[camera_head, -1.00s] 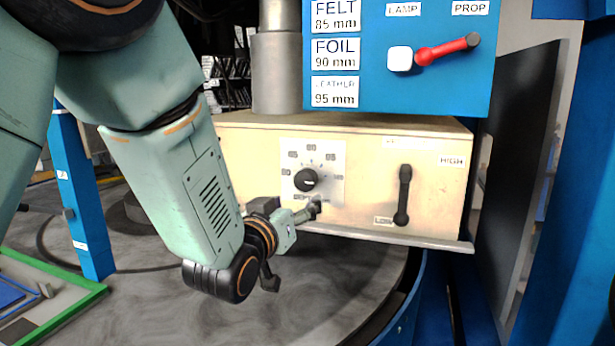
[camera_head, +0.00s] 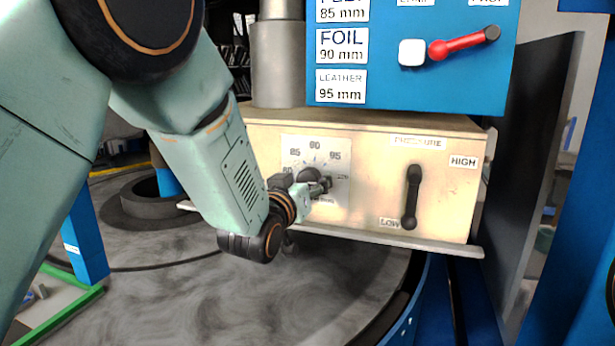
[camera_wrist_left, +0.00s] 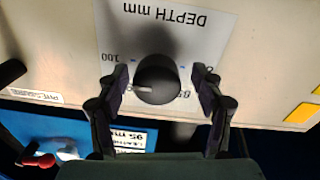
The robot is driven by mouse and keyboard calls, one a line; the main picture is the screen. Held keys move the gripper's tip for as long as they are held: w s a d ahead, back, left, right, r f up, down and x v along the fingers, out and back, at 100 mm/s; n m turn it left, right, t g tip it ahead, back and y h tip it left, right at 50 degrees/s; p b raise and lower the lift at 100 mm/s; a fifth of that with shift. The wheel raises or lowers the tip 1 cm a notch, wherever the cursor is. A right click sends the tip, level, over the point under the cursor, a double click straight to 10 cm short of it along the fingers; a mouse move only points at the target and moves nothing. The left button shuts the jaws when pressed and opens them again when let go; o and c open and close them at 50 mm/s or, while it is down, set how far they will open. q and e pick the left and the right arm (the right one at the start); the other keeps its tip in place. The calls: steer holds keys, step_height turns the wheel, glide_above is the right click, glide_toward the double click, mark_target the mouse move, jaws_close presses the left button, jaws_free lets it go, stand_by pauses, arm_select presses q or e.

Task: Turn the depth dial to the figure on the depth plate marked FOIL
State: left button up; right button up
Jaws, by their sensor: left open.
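The black depth dial (camera_head: 311,174) sits on a white scale plate (camera_head: 341,182) on the cream housing, partly hidden by my left gripper (camera_head: 323,186) in the head view. In the left wrist view the scale is upside down, and the open fingers (camera_wrist_left: 158,97) stand on either side of the dial (camera_wrist_left: 158,78), apparently apart from it. The dial's pale pointer mark lies toward the 95–100 side; its exact figure is unclear. The depth plate's FOIL label (camera_head: 341,46) reads 90 mm. The figure 90 (camera_head: 315,146) is at the scale's top.
The black pressure lever (camera_head: 412,197) stands right of the dial, between LOW and HIGH labels. A red prop lever (camera_head: 465,43) and a white lamp button (camera_head: 411,52) are on the blue panel above. A ledge (camera_head: 400,240) runs below the housing.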

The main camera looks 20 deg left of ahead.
arm_select(q)
steer(key=shift+w+d, duration=0.25)
steer(key=shift+w, duration=0.3)
steer(key=shift+s+r, duration=0.15)
steer(key=shift+s, duration=0.15)
steer(key=shift+s+a, duration=0.1)
steer(key=shift+a, duration=0.1)
steer(key=shift+c, duration=0.6)
steer(key=shift+w+f, duration=0.2)
steer(key=shift+w, duration=0.2)
steer(key=c, duration=1)
